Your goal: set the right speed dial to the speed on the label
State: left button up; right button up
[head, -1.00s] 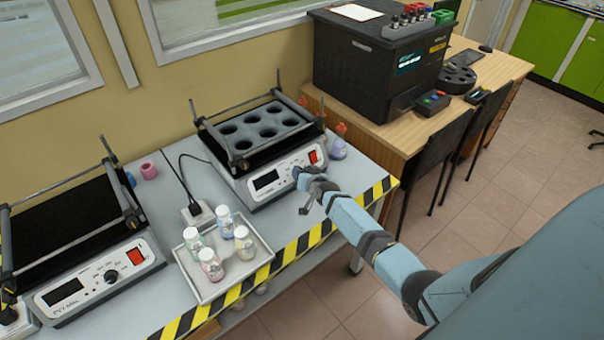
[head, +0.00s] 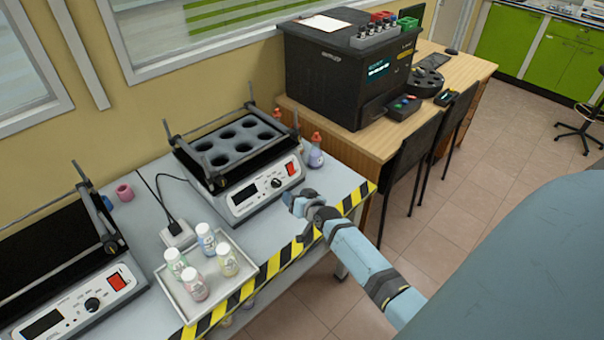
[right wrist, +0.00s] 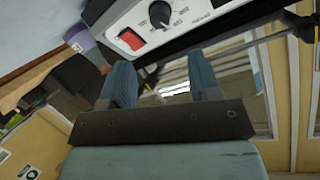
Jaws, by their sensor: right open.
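The right shaker (head: 233,214) has a white front panel with a dark display, a black speed dial (head: 275,184) and a red switch (head: 291,169). In the right wrist view the dial (right wrist: 160,14) is at the top, its white scale around it and the red switch (right wrist: 131,39) at its lower left. My right gripper (head: 291,203) is in front of the panel, apart from the dial. In the right wrist view the gripper (right wrist: 162,78) is open with nothing between its fingers. The display's digits and any speed label are too small to read. My left gripper is out of view.
A white tray (head: 246,284) with several capped bottles stands left of my right gripper. Another shaker (head: 75,307) is at the lower left. Small bottles (head: 315,158) stand right of the right shaker. Yellow-black tape (head: 270,268) marks the table edge.

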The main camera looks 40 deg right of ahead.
jog(key=v, duration=0.3)
jog(key=shift+s+r, duration=0.1)
jog(key=shift+s, duration=0.25)
